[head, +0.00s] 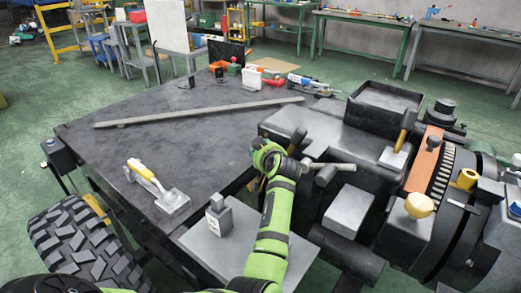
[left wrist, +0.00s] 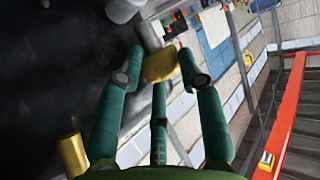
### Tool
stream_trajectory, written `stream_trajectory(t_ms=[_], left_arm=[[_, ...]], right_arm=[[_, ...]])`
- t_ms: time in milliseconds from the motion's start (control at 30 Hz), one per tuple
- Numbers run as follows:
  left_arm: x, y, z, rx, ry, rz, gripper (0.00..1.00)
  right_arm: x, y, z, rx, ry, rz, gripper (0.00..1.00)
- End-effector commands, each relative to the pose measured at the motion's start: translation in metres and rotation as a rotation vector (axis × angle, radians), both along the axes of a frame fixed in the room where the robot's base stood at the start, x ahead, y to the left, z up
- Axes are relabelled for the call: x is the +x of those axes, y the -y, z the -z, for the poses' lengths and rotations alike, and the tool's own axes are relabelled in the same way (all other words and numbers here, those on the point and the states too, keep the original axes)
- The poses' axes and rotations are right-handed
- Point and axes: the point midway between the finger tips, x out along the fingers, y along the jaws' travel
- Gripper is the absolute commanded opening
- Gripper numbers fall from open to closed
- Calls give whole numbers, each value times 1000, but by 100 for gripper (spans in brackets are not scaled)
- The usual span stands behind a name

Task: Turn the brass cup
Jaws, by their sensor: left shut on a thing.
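A brass-coloured piece (left wrist: 160,66), which looks like the brass cup, sits between the fingertips of my left gripper (left wrist: 158,75) in the left wrist view. The gripper is shut on it, with fingers on both sides. A grey cylinder (left wrist: 148,35) adjoins its far end. In the head view my green left arm reaches up to the chassis beside the dark block, and the wrist hides the fingers and most of what they hold. Another brass-coloured cylinder (left wrist: 70,150) stands at the lower left of the wrist view. My right gripper is not in view.
The dark chassis plate (head: 190,145) carries a long grey bar (head: 200,113) and a yellow-handled tool (head: 150,182). The engine block (head: 315,130) stands right of my arm, with a brass knob (head: 419,205) and a yellow fitting (head: 466,178) farther right. A big tyre (head: 85,245) is at lower left.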

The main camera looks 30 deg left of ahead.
Motion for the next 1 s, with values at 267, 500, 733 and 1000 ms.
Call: stream_trajectory(t_ms=[267, 500, 733, 1000], left_arm=[[2, -1, -6, 7, 14, 3, 5], [2, -1, -7, 8, 15, 3, 5], [3, -1, -8, 9, 16, 3, 5], [2, -1, -6, 7, 13, 2, 63]], right_arm=[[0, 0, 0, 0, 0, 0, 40], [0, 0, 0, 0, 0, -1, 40], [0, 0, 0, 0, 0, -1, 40], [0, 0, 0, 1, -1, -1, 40]])
